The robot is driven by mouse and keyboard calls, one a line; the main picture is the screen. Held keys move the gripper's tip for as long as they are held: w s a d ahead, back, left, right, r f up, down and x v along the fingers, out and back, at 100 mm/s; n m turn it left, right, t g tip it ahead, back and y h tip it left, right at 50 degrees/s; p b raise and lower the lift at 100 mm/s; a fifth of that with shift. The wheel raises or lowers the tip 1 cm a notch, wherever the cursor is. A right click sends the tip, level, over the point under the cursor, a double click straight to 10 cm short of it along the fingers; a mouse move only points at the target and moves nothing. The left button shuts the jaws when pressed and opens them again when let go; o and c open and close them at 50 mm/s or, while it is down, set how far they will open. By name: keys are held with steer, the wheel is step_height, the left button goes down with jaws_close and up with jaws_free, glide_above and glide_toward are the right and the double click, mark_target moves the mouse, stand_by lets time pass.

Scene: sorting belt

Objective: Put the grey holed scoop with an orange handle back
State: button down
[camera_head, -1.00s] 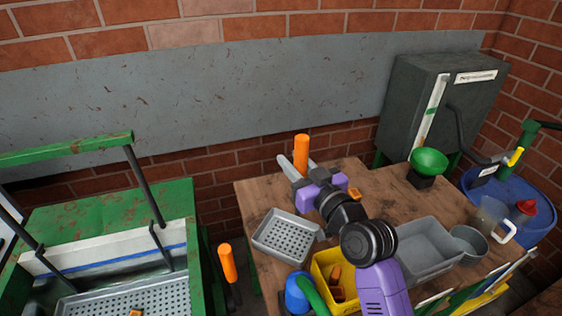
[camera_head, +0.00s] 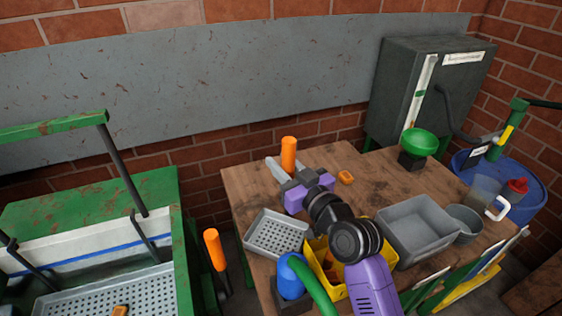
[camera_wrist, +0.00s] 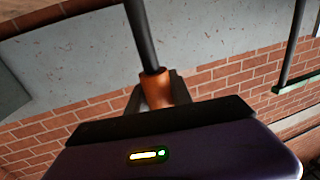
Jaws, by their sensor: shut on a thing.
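The scoop's orange handle (camera_head: 289,153) stands nearly upright between the fingers of my gripper (camera_head: 284,172), which is shut on it. The wrist view shows the orange handle (camera_wrist: 157,90) between the fingers, with a dark rod running out of it. In the head view, a grey holed pan (camera_head: 277,233) lies below my gripper at the table's left side and appears to be the scoop's head. My gripper hides the join between rod and pan. I cannot tell whether the pan touches the table.
A yellow bin (camera_head: 343,290), blue bottle (camera_head: 291,277) and grey tub (camera_head: 414,247) crowd the wooden table (camera_head: 247,183). Another orange-handled tool (camera_head: 214,250) stands by the green sink frame (camera_head: 187,269). The table's back is fairly clear.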

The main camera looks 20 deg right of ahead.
steer(key=shift+f+b, duration=0.55)
stand_by(0.4)
steer(key=c, duration=1.1)
jaws_free()
steer(key=shift+o, duration=0.2)
